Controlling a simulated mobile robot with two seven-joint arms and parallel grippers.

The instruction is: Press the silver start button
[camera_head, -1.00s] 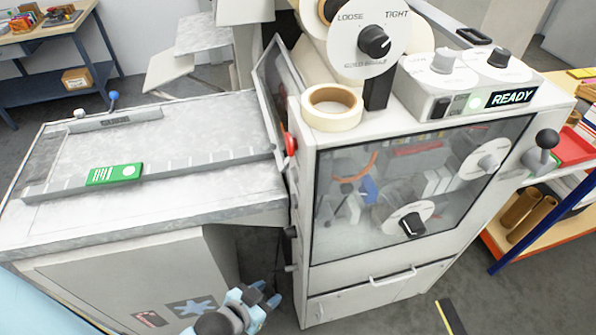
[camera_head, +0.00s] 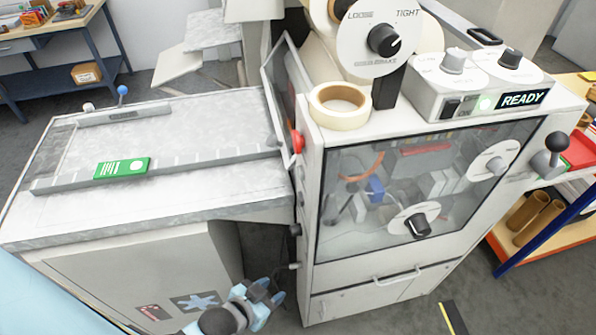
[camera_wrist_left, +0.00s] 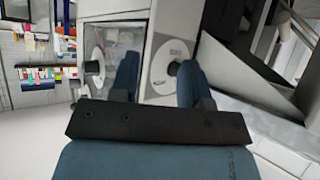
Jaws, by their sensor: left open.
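The machine (camera_head: 335,270) stands at center right in the head view. Its control box (camera_head: 422,105) on top has two knobs, a black switch, a small green light and a lit READY display (camera_head: 521,99). I cannot make out a silver start button for certain in either view. My left gripper (camera_head: 268,292) is low in the head view, in front of the gap between the bench and the machine. It is open, with nothing seen between its fingers. In the left wrist view the fingers (camera_wrist_left: 159,82) are apart, with a machine panel and round dials beyond them. My right gripper is not in view.
A grey feed bench (camera_head: 190,200) with a green card (camera_head: 122,168) adjoins the machine on the left. A tape roll (camera_head: 340,106) lies on the machine's top, near a red knob (camera_head: 297,141). A shelf (camera_head: 545,235) with brown tubes stands at right.

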